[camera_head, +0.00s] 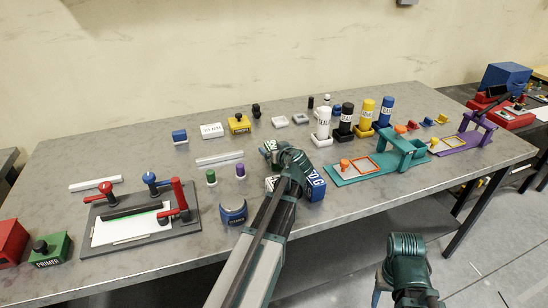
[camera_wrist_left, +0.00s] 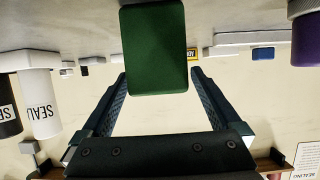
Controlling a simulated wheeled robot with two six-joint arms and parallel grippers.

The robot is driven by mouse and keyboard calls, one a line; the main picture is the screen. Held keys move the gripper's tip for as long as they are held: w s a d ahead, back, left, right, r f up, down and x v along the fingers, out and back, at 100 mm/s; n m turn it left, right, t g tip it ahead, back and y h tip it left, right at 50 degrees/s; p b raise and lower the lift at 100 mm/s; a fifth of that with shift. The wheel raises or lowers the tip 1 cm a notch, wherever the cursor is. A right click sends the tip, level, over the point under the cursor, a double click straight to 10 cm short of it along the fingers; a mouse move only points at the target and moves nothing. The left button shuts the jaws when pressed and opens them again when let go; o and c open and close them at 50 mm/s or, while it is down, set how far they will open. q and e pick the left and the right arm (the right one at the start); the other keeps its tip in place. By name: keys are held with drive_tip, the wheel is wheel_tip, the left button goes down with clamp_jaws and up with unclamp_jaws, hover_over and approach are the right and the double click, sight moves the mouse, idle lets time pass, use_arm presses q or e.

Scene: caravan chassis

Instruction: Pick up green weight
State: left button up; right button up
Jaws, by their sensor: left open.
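The green weight (camera_wrist_left: 155,45) is a dark green block with rounded corners, close up at the top middle of the left wrist view. My left gripper (camera_wrist_left: 158,76) is open, one finger on each side of the lower part of the block in that picture, with the block not gripped. In the head view my left gripper (camera_head: 268,150) is low over the middle of the table, and its wrist mostly hides what is at its tips. My right arm shows at the lower right, off the table; its fingers are out of sight.
A green piece (camera_head: 211,177) and a purple piece (camera_head: 240,171) stand left of my left gripper. A blue round holder (camera_head: 233,212) is near the front edge. White, black, yellow and blue bottles (camera_head: 367,113) stand to the right, behind a teal fixture (camera_head: 345,178).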

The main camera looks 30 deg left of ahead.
sight(271, 146)
use_arm(q)
drive_tip(key=b+x, duration=0.1)
drive_tip(key=x, duration=0.2)
drive_tip(key=shift+w+a+f, duration=0.15)
drive_tip(key=shift+w+a, duration=0.05)
drive_tip(key=shift+s, duration=0.1)
drive_tip(key=shift+c, duration=0.7)
clamp_jaws()
